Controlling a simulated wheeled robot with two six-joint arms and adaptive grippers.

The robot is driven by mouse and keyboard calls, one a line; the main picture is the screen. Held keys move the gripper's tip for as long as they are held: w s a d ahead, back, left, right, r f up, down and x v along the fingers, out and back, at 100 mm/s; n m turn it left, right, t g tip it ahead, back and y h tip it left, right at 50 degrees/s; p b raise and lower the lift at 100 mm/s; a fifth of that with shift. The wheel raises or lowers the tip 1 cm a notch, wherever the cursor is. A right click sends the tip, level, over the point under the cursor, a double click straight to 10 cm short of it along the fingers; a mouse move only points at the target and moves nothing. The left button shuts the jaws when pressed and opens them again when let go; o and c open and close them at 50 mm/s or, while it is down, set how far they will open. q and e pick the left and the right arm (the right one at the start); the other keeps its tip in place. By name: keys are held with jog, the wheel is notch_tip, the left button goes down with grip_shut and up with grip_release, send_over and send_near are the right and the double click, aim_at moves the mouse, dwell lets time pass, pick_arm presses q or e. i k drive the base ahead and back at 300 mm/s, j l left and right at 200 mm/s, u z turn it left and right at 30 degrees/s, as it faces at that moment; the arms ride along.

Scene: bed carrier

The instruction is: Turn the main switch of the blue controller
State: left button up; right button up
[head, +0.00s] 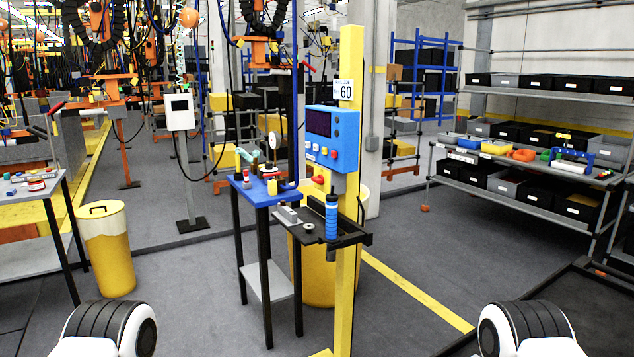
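The blue controller (346,150) is a box mounted on the yellow post, a little right of the middle of the head view. A dark display (319,123) and a row of small buttons, with a red one (334,154) at the right, are on its front. I cannot tell which control is the main switch. Only white and black parts of my two arms show at the bottom left and bottom right, well apart from the controller. Neither gripper is in view.
A yellow bin (106,250) is at the left and bin shelving (540,170) at the right.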

aim_at(320, 180)
jog(key=i+j+z, duration=0.15)
jog(key=z, duration=0.2)
jog(key=i+j+z, duration=0.15)
jog(key=z, duration=0.2)
jog(key=i+j+z, duration=0.15)
jog(key=j+z, duration=0.2)
